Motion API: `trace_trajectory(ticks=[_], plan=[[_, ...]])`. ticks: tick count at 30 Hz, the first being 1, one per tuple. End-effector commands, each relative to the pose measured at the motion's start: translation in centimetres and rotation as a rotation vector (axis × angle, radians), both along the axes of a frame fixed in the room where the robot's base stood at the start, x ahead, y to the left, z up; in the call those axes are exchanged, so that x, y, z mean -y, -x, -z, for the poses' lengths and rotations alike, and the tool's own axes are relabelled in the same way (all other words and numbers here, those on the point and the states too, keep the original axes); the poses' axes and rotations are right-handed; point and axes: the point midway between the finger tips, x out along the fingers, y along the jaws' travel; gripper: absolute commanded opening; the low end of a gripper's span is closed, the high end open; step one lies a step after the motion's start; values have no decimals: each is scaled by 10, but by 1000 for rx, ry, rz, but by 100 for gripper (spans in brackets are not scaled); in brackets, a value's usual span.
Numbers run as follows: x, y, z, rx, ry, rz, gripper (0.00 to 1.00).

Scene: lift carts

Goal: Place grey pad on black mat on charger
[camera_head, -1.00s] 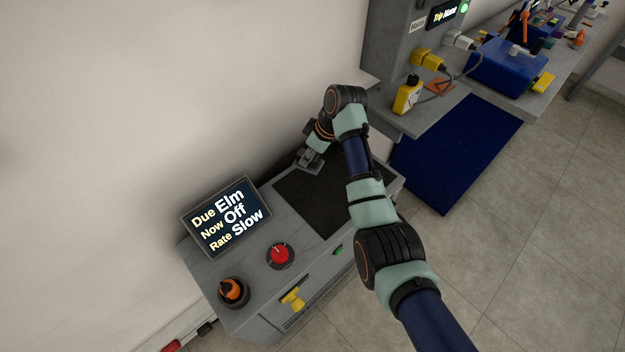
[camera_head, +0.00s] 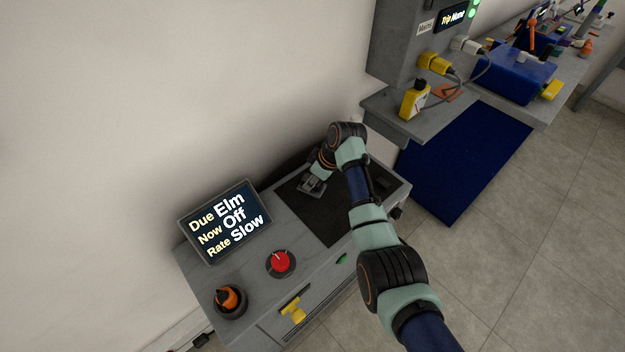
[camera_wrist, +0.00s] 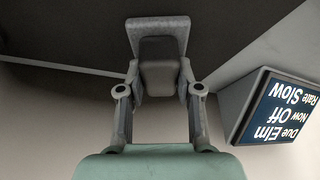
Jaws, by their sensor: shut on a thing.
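My gripper (camera_head: 312,187) is over the back left part of the black mat (camera_head: 330,222) on top of the grey charger (camera_head: 235,268). In the wrist view my gripper (camera_wrist: 160,80) is shut on the grey pad (camera_wrist: 158,27), a flat grey plate with a block-like grip between the fingers. The dark mat (camera_wrist: 60,30) fills the top of that view behind the pad. The pad is small in the head view, and I cannot tell whether it touches the mat. My arm covers part of the mat's right side.
The charger's screen (camera_head: 226,220) reads Due Elm, Now Off, Rate Slow. A red knob (camera_head: 281,262), an orange knob (camera_head: 229,298) and a yellow handle (camera_head: 294,309) are at its front. A wall is behind.

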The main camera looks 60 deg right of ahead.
Motion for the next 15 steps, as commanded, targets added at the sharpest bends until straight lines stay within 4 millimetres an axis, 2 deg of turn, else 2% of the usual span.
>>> trace_trajectory(ticks=[1, 2, 5, 6, 15], plan=[[0, 0, 3, 0, 0, 0, 2], [0, 0, 2, 0, 0, 0, 39], [0, 0, 2, 0, 0, 0, 56], [0, 0, 2, 0, 0, 0, 60], [0, 0, -1, 0, 0, 0, 60]])
